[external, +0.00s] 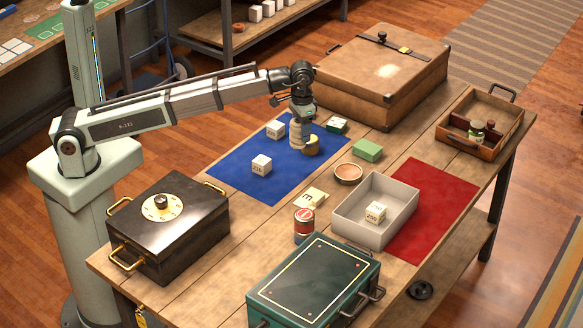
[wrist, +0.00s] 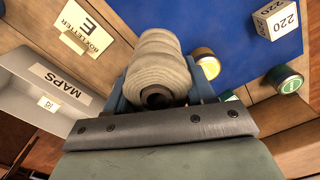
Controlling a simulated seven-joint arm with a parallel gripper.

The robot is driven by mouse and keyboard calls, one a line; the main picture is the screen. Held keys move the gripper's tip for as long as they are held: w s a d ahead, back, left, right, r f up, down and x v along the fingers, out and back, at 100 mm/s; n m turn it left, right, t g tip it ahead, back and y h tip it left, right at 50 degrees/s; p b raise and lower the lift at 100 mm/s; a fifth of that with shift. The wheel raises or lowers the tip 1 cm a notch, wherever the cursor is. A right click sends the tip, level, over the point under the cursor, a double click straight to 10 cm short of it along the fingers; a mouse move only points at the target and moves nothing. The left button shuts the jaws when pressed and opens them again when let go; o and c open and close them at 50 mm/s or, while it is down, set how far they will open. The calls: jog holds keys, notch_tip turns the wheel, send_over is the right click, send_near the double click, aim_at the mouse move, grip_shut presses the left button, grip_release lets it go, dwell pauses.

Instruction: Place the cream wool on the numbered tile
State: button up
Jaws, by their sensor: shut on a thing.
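The cream wool (wrist: 158,62) is a ridged spool with a dark hole in its near end. My gripper (wrist: 157,92) is shut on it, with a blue-grey finger on each side. In the external view the cream wool (external: 296,134) is held at or just above the blue mat; I cannot tell if it touches. A small cream tile (external: 311,197) lies on the bare wood. In the wrist view this tile (wrist: 84,30) reads "E" and "BOX LETTER". I see no tile that clearly bears a number.
A gold-lidded tin (external: 311,147) is close beside the wool. White number blocks (external: 261,165) stand on the blue mat (external: 232,172). The red mat (external: 440,195) has free room.

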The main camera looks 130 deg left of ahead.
jog(key=s+a+n, duration=0.1)
jog(key=s+a, duration=0.3)
jog(key=a, duration=0.3)
notch_tip(320, 180, up, 3)
send_over(340, 121)
jog(key=shift+w+f+m, duration=0.1)
jog(key=shift+f+m, duration=0.45)
jog(key=shift+f, duration=1.9)
jog(key=shift+f+m, duration=0.55)
jog(key=shift+f, duration=1.85)
jog(key=shift+f, duration=0.1)
jog(key=o, duration=1)
